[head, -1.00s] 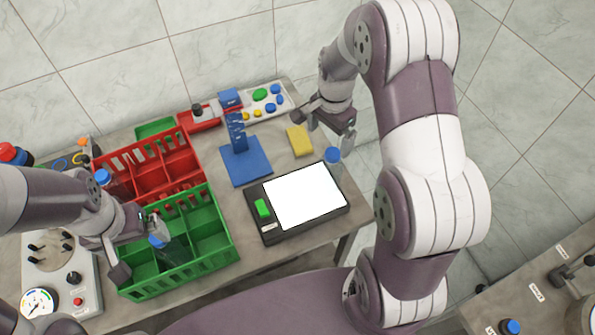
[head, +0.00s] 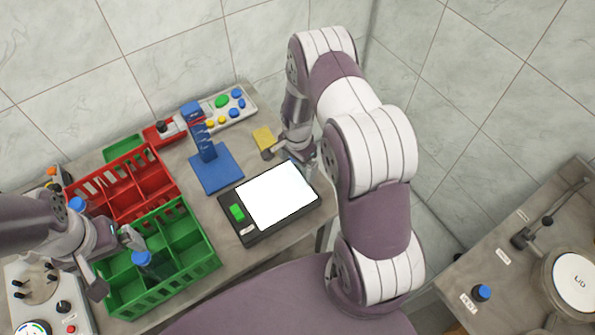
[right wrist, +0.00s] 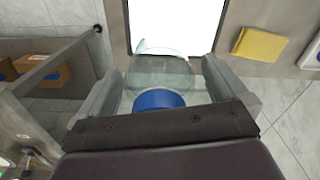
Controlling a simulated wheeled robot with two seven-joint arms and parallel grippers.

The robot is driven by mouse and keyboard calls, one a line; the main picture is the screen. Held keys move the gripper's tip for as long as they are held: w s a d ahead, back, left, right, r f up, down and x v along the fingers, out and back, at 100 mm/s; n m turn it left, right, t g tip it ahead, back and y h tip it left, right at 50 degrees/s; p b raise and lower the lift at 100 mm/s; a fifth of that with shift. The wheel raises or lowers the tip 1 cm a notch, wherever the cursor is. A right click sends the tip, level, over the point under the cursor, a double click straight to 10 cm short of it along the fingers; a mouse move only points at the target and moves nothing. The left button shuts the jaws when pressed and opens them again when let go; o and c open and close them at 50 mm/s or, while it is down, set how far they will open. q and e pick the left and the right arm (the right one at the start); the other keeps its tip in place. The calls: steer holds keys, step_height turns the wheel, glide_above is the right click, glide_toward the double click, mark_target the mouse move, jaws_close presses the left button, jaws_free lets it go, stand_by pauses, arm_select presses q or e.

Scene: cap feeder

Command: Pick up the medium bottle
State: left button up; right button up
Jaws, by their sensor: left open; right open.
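A clear bottle with a blue cap (right wrist: 158,99) stands between the fingers of my open right gripper (right wrist: 163,78) in the right wrist view. It stands at the near edge of the white plate in that view. In the head view my right gripper (head: 285,157) mostly hides this bottle. My left gripper (head: 113,263) is open over the green crate, beside a blue-capped bottle (head: 142,259) in it. Another blue-capped bottle (head: 77,205) is at the red crate's left end. I cannot tell from the pictures which bottle is the medium one.
The red crate (head: 112,176) and green crate (head: 160,289) stand side by side. A black scale (head: 262,232) with a white plate, a blue stand (head: 216,168) and a yellow sponge (head: 264,138) are near the right gripper. A second table (head: 460,268) is at the right.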

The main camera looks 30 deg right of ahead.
steer(key=shift+a, duration=0.1)
steer(key=c, duration=1.2)
jaws_close()
steer(key=shift+r, duration=0.1)
